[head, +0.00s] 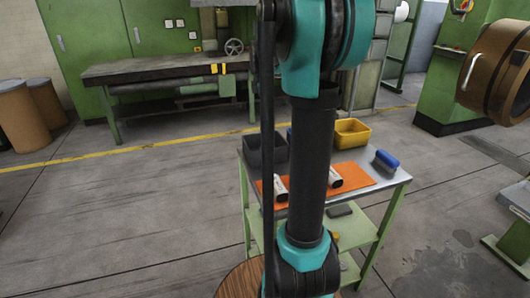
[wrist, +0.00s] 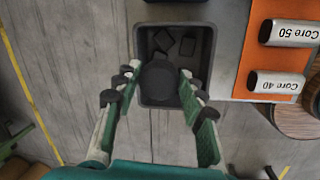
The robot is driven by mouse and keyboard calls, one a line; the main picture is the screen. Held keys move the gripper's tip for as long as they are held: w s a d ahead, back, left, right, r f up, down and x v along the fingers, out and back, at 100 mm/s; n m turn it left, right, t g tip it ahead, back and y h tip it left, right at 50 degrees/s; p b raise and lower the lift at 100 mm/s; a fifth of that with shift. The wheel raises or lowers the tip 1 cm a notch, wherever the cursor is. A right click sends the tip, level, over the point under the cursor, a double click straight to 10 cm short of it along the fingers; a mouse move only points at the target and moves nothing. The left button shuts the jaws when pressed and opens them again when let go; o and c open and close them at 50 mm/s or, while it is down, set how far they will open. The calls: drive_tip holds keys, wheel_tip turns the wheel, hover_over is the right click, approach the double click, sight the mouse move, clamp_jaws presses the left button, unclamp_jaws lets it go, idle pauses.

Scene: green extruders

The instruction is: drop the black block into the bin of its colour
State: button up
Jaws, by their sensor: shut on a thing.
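My gripper (wrist: 160,78) is shut on the black block (wrist: 158,82), a dark lump between its fingertips in the wrist view. The block's exact shape is hard to make out against the dark background. Gripper and block overlap the near part of the dark grey bin (wrist: 206,68) in that view; their height above it cannot be told. The bin also shows at the left of the trolley top in the head view (head: 254,157). Dark pieces (wrist: 187,46) lie on its floor. In the head view my arm hides the gripper and block.
Something blue is mostly hidden behind my arm. A round wooden top (head: 238,283) is near the trolley. Open floor lies left.

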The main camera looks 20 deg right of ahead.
wheel_tip(320, 180, down, 6)
drive_tip(key=shift+f, duration=0.25)
idle(0.4)
drive_tip(key=shift+s, duration=0.1)
drive_tip(key=o, duration=1.2)
drive_tip(key=shift+r, duration=0.1)
drive_tip(key=r, duration=0.4)
drive_tip(key=s+a+r, duration=0.1)
drive_tip(key=r, duration=0.6)
drive_tip(key=shift+s+a+r, duration=0.2)
drive_tip(key=shift+a+r, duration=0.1)
drive_tip(key=shift+r, duration=0.05)
